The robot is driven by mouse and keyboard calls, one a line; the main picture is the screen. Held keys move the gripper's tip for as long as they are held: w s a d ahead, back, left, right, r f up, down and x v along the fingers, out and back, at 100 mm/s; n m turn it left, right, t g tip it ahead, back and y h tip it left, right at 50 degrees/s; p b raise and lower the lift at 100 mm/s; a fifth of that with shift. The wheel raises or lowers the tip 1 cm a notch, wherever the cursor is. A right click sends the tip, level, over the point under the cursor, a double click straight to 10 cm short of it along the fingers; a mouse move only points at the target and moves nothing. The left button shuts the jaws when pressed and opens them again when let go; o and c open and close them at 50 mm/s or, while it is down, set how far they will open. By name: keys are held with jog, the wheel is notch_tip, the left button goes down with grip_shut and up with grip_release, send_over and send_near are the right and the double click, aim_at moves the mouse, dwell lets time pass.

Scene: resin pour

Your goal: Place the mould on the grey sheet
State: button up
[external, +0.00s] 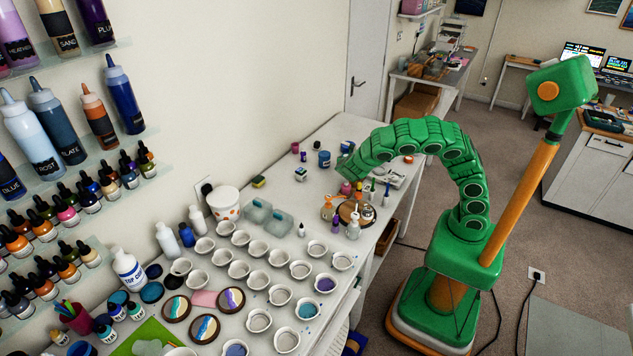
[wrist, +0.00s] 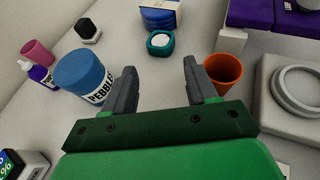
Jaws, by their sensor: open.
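My gripper (wrist: 159,75) is open, with only bare pale table between its fingers in the wrist view. In the external view the end of my arm (external: 348,166) hangs over the far part of the long table, and the fingers are hard to make out. A pale shape (external: 148,347) lies on a green mat at the near end. I cannot tell for sure which piece is the mould. I cannot pick out a grey sheet on the table.
A blue "PEBBLES" tub (wrist: 82,75) stands left of my fingers, an orange cup (wrist: 223,72) close to the right finger. A teal jar (wrist: 160,43) is ahead. A grey block with a ring (wrist: 297,90) is at right. Several white cups (external: 238,269) fill the near table.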

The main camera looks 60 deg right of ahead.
notch_tip(320, 180, up, 8)
jog(key=w+r+n+t+y, duration=0.2)
jog(key=w+n+t+y, duration=0.1)
jog(key=w, duration=0.6)
jog(key=n+g+y, duration=0.4)
jog(key=n+y, duration=0.5)
send_near(347, 154)
notch_tip(347, 154, up, 5)
jog(key=a, duration=0.2)
jog(key=shift+s+f+x, duration=0.15)
jog(key=shift+s+x, duration=0.2)
jog(key=shift+x, duration=1.75)
jog(key=shift+s+f+x, duration=0.15)
jog(key=shift+s+x, duration=0.2)
jog(key=shift+x, duration=1.75)
jog(key=shift+s+f+x, duration=0.2)
jog(key=shift+s+x, duration=0.15)
jog(key=shift+x, duration=1.75)
jog(key=shift+d, duration=0.1)
